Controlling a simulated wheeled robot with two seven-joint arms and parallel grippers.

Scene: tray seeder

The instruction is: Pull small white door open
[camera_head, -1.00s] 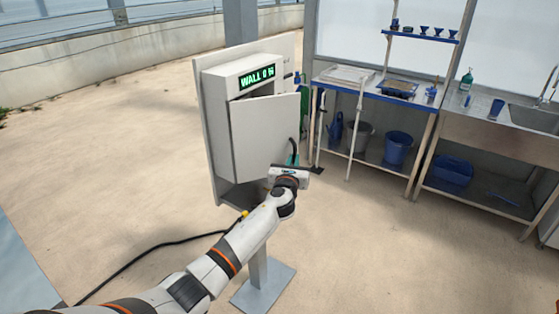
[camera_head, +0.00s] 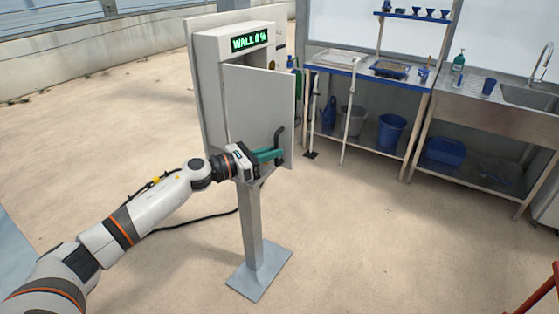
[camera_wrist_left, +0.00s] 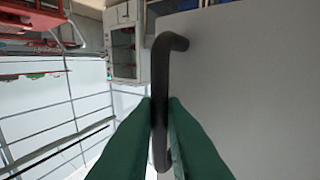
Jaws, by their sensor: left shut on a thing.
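The small white door (camera_head: 258,105) is on the front of a white wall box (camera_head: 207,85) with a green lit display. My left gripper (camera_head: 277,155) has green fingers shut on the handle. In the left wrist view the fingers (camera_wrist_left: 165,105) close around the bar from both sides. My right gripper is not in view.
The box stands on a grey post with a flat base plate (camera_head: 259,271). A blue-edged bench (camera_head: 355,76) with buckets below and a steel sink table (camera_head: 490,112) stand to the right. A black cable lies on the floor. The floor in front is open.

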